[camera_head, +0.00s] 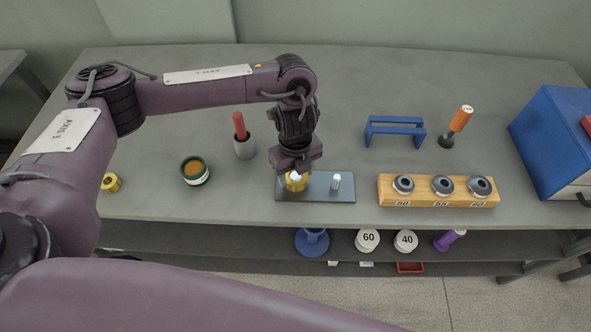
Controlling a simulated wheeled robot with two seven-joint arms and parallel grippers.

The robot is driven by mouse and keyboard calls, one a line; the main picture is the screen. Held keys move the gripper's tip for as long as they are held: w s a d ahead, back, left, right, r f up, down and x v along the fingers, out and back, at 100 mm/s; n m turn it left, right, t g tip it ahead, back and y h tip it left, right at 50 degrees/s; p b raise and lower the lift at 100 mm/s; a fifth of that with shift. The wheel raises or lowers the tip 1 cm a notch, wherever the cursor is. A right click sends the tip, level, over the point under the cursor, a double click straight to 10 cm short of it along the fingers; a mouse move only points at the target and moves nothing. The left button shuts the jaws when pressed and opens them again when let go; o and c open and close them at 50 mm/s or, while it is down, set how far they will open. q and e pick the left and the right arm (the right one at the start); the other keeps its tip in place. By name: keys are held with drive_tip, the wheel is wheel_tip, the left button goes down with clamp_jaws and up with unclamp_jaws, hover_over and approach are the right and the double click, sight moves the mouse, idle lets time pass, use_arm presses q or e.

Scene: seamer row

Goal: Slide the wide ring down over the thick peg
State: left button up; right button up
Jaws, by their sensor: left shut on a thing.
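A dark grey base plate (318,190) lies near the front edge of the table. My left gripper (295,170) points down over its left part and is shut on a yellow ring (297,186). A white peg top shows within the ring, so the ring appears to be around a peg there; its height on the peg is hard to tell, and the gripper hides part of it. A thinner white peg (336,182) stands bare to the right on the same plate. Another yellow ring-like piece (111,183) sits at the table's left. My right gripper is out of view.
A wooden block (388,193) with several grey gauges stands to the right. Behind are a blue bracket (395,130) and an orange-handled tool (460,119). A grey cup (244,149) and green-rimmed tin (194,170) stand left. A blue cabinet (550,140) is far right.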

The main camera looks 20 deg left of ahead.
use_arm(q)
drive_tip(key=shift+f+b, duration=0.55)
drive_tip(key=shift+f, duration=0.35)
drive_tip(key=o, duration=1.1)
drive_tip(key=shift+r+p, duration=0.4)
drive_tip(key=shift+r, duration=3.5)
